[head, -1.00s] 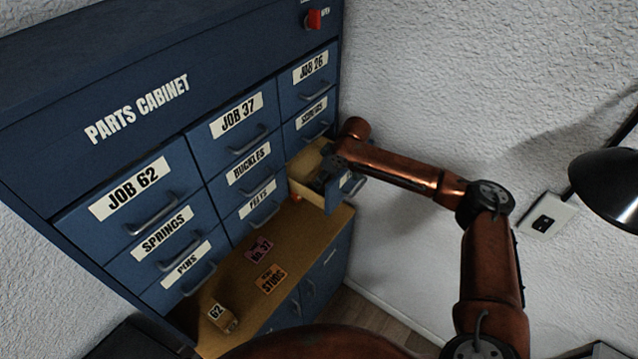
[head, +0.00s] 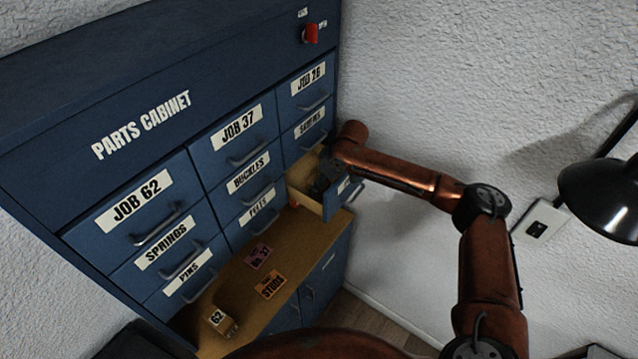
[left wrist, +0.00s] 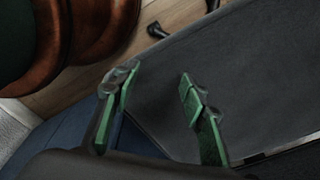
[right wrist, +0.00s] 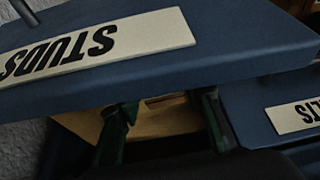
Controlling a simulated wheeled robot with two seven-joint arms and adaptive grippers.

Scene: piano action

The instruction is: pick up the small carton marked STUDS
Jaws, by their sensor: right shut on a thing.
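The drawer labelled STUDS (right wrist: 110,42) is pulled open at the right of the parts cabinet; its tan inside (head: 303,183) shows in the head view. My right gripper (head: 322,184) reaches down into it, and in the right wrist view its fingers (right wrist: 165,125) are behind the drawer front. Between them is a tan box-like thing (right wrist: 168,117), mostly hidden; its marking cannot be read. An orange card marked STUDS (head: 271,285) lies on the cabinet's ledge. My left gripper (left wrist: 155,90) is open and empty over a dark grey surface.
The parts cabinet (head: 150,85) has several shut drawers with bar handles. On its wooden ledge (head: 250,312) are a purple card (head: 258,256) and a small carton marked 62 (head: 221,321). A white wall (head: 440,90) and a black lamp (head: 605,197) stand at the right.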

